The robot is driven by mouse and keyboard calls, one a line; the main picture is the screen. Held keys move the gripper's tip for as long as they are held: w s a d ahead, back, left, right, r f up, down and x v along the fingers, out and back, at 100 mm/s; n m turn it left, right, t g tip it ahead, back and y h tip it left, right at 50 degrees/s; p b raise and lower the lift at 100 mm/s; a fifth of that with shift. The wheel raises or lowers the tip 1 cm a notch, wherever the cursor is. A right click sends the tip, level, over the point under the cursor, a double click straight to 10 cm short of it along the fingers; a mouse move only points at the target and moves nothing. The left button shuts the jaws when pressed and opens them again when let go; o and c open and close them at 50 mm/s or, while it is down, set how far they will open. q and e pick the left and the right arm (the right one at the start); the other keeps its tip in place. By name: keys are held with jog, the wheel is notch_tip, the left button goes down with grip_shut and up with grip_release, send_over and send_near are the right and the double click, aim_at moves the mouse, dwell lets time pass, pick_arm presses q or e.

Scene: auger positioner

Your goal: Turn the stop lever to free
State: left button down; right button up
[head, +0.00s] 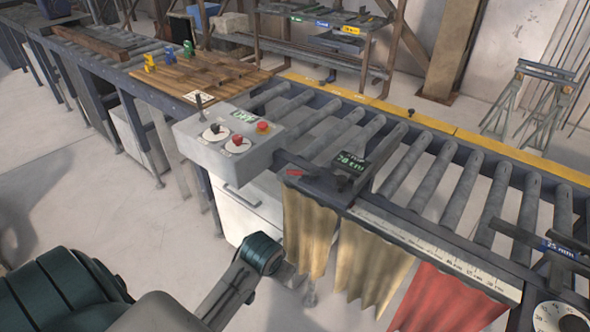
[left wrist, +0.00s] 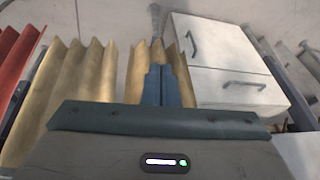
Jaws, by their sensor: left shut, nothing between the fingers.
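A stop carriage with a small green-lit display (head: 352,161) sits on the front rail of the roller conveyor. A small red mark (head: 294,172) shows on the dark housing left of it; I cannot make out clearly which part is the stop lever or how it is set. My left arm reaches in low, in front of the bench. My left gripper shows in the left wrist view (left wrist: 166,85), shut and empty, pointing toward the tan curtain and white cabinet. It is below the rail, apart from the carriage. My right gripper is not in view.
A grey control box (head: 225,150) with knobs and a red button stands left of the carriage. Tan and red curtains (head: 372,268) hang under the ruler (head: 430,240). A white drawer cabinet (head: 245,208) is below. A numbered dial (head: 545,316) is at lower right. Floor at left is clear.

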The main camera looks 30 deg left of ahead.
pick_arm(q)
jog(key=w+a+r+n, duration=0.1)
jog(key=w+a+r, duration=0.2)
jog(key=w+r, duration=0.35)
jog(key=w+a+r+n, duration=0.1)
jog(key=w+a+r, duration=0.25)
jog(key=w, duration=0.65)
notch_tip(320, 180, up, 14)
jog(key=f+n, duration=0.1)
jog(key=n, duration=0.2)
send_over(302, 173)
jog(key=w+a, duration=0.1)
jog(key=a, duration=0.2)
jog(key=shift+y, duration=0.3)
jog(key=p+x, duration=0.2)
jog(key=x, duration=0.2)
jog(key=p+x, duration=0.2)
jog(key=x, duration=0.3)
jog(key=shift+w+a+f+p, duration=0.1)
jog(key=shift+w+a+p, duration=0.1)
jog(key=shift+w+p, duration=0.1)
jog(key=shift+s+d+f+p, duration=0.1)
jog(key=shift+s+d+p, duration=0.2)
jog(key=shift+s+p, duration=0.3)
jog(key=shift+s+d+f+p, duration=0.1)
jog(key=shift+s+d+p, duration=0.2)
jog(key=shift+s+p, duration=0.25)
jog(key=shift+s+d, duration=0.25)
jog(key=shift+s, duration=0.4)
jog(key=shift+f, duration=0.2)
